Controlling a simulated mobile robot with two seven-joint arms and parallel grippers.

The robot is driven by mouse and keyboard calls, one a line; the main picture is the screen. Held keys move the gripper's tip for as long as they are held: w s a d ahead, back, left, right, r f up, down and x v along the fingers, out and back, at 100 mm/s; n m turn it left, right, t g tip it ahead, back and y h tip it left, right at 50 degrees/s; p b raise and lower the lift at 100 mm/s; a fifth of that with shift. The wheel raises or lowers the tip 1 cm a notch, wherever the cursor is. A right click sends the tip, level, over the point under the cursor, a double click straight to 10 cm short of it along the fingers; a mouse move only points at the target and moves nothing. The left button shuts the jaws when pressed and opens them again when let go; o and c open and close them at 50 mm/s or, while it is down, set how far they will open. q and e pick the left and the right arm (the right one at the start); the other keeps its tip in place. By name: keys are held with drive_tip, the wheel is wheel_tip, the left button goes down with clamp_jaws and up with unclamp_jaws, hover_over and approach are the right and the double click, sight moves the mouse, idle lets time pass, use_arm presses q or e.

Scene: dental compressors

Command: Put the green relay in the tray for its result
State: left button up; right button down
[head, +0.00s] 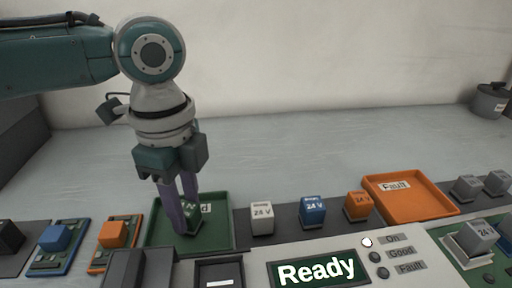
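My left gripper (187,218) points down over the green tray (222,240), its fingertips low inside the tray. The fingers cover much of the tray and part of its white label, of which a final "d" shows. A dark green patch with white marks shows beside the fingertips; I cannot tell whether it is the green relay or part of the tray and label. The green relay is not clearly visible elsewhere. The orange tray (408,198) marked "Fault" is at the right and looks empty. My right gripper is not in view.
White (262,218), blue (312,211) and orange (357,205) relays stand between the trays. A display (318,271) reads "Ready"; the lamp (367,242) beside "On" is white. Blue (55,238) and orange (113,233) blocks sit on boards at left. Grey relays (474,237) stand at right.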

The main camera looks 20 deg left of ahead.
sight(186, 208)
use_arm(q)
drive_tip(key=o, duration=0.4)
drive_tip(key=shift+r, duration=0.1)
wheel_tip(186, 208, up, 12)
drive_tip(key=shift+r+p, duration=0.1)
drive_tip(key=shift+p, duration=1.05)
